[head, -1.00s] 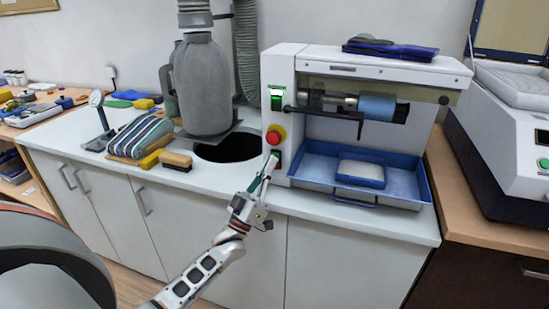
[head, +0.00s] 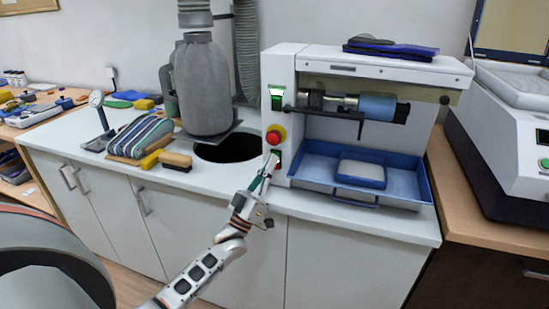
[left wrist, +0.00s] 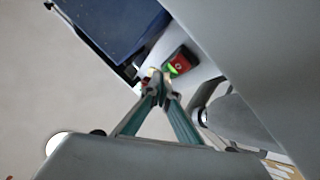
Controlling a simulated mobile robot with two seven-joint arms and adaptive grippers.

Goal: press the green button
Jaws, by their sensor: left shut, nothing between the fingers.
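A switch box with a red button and a green button (left wrist: 171,70) shows in the left wrist view, on the pale front of the machine. In the head view the switch box (head: 278,157) is low on the machine's left post, partly hidden by my fingers. My left gripper (head: 271,164) is shut and empty, its fingertips at the switch box. In the left wrist view the closed fingertips (left wrist: 160,84) are right beside the green button; I cannot tell whether they touch it. My right gripper is not in view.
A red mushroom knob on a yellow base (head: 275,135) sits just above my fingers. A green-lit switch (head: 277,98) is higher on the post. A blue tray (head: 422,182) is to the right. A brush (head: 175,161) and a dark round opening (head: 228,148) are left.

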